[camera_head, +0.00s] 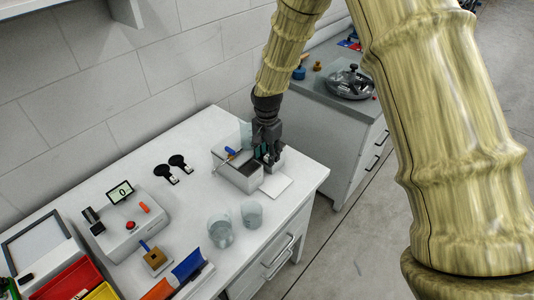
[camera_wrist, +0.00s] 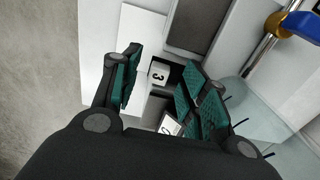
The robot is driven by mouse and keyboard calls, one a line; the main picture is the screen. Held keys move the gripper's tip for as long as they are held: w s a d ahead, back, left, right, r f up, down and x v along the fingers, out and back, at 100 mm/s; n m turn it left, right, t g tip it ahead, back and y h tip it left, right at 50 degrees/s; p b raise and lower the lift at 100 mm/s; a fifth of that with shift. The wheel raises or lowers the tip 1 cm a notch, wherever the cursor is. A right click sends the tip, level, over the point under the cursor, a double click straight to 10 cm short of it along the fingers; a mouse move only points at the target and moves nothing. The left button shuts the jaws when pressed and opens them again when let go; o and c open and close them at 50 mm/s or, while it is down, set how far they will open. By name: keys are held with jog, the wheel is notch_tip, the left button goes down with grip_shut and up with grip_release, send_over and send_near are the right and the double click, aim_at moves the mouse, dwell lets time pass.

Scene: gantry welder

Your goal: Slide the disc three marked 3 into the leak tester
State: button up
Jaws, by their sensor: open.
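My gripper (camera_head: 268,156) points down at the right end of a grey-white box (camera_head: 240,180) on the white bench. In the wrist view its teal-padded fingers (camera_wrist: 160,92) are open. A white tag marked 3 (camera_wrist: 158,74) shows between them, apparently on the disc three; the disc's body is mostly hidden in a dark gap. A second pale tag (camera_wrist: 171,126) lies nearer the right finger; its mark is partly covered. No firm contact with the fingers is visible. The frames do not label the leak tester; a white device with a display reading 0 (camera_head: 121,192) stands at the left.
A white sheet or plate (camera_head: 276,187) lies in front of the box. Two glass beakers (camera_head: 221,231) (camera_head: 252,214) stand nearby. Colored bins (camera_head: 70,280) are at lower left. The wall is close behind.

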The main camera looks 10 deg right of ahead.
notch_tip(320, 180, up, 12)
dwell(0.6)
dwell(0.4)
